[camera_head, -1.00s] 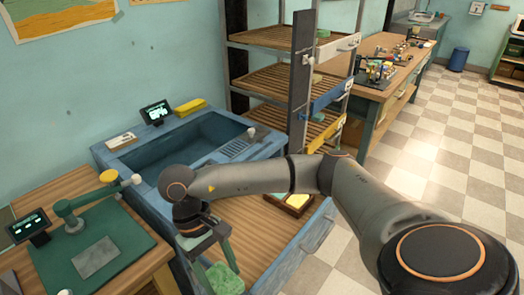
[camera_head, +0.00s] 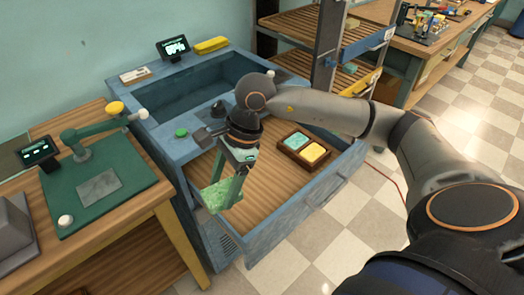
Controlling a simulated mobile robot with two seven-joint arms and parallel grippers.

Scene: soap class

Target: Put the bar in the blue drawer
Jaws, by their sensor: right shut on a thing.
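My right gripper (camera_head: 225,188) is shut on a green bar (camera_head: 216,197) with a rough-looking surface. It points down, with the bar between its fingertips. The blue drawer (camera_head: 294,207) is pulled out of the blue sink unit and has a slatted wooden floor. In the picture the bar lies over the left part of the drawer; I cannot tell whether it touches the floor. A brown tray (camera_head: 285,152) with a green piece (camera_head: 297,140) and a yellow piece (camera_head: 314,151) sits in the drawer's far right part. My left gripper is out of view.
The blue basin (camera_head: 196,103) is behind the drawer. A wooden table with a green mat (camera_head: 120,205) and a green lever (camera_head: 103,126) stands at left. A shelf rack (camera_head: 327,70) stands behind at right. The drawer floor's middle and front look clear.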

